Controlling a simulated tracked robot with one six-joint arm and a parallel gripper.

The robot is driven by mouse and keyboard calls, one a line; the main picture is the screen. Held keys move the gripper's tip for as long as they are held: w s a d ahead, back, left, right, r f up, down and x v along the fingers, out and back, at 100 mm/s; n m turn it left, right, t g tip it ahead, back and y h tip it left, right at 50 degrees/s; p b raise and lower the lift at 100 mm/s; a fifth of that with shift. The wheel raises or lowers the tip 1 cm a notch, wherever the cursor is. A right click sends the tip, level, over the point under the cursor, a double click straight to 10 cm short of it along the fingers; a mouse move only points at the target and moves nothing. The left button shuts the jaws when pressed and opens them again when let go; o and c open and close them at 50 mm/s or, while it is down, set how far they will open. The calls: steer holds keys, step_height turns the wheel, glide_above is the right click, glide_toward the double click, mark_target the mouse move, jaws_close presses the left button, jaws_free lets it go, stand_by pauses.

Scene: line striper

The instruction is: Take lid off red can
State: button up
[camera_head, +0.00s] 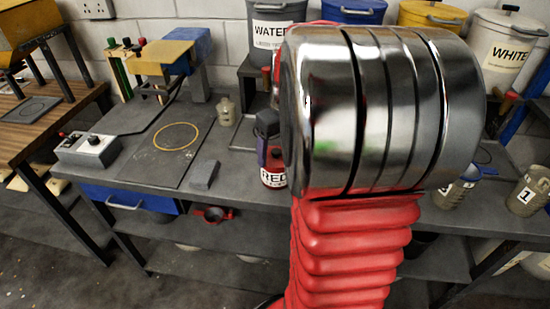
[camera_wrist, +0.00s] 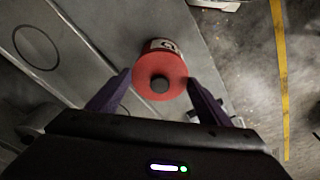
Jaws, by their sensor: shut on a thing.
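The red can (camera_head: 273,177) stands on the grey bench, its white label reading RED, partly hidden behind my arm. In the wrist view its red lid (camera_wrist: 147,70) has a dark round knob and faces the camera. The can's labelled side (camera_wrist: 160,45) shows just beyond the lid. My gripper (camera_wrist: 159,80) has its purple fingers on either side of the lid and is shut on it. In the head view the gripper (camera_head: 264,150) is over the can, mostly hidden by my arm. I cannot tell whether the lid is seated or slightly raised.
A grey block (camera_head: 204,174), a control box (camera_head: 92,148) and a small beige bottle (camera_head: 225,111) are on the bench to the left. Numbered cans (camera_head: 527,191) stand to the right. Paint buckets (camera_head: 354,12) line the back shelf. The bench's front edge is close to the can.

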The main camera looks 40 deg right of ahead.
mark_target(277, 152)
steer(key=shift+c, duration=0.9)
step_height(277, 152, up, 10)
stand_by(0.4)
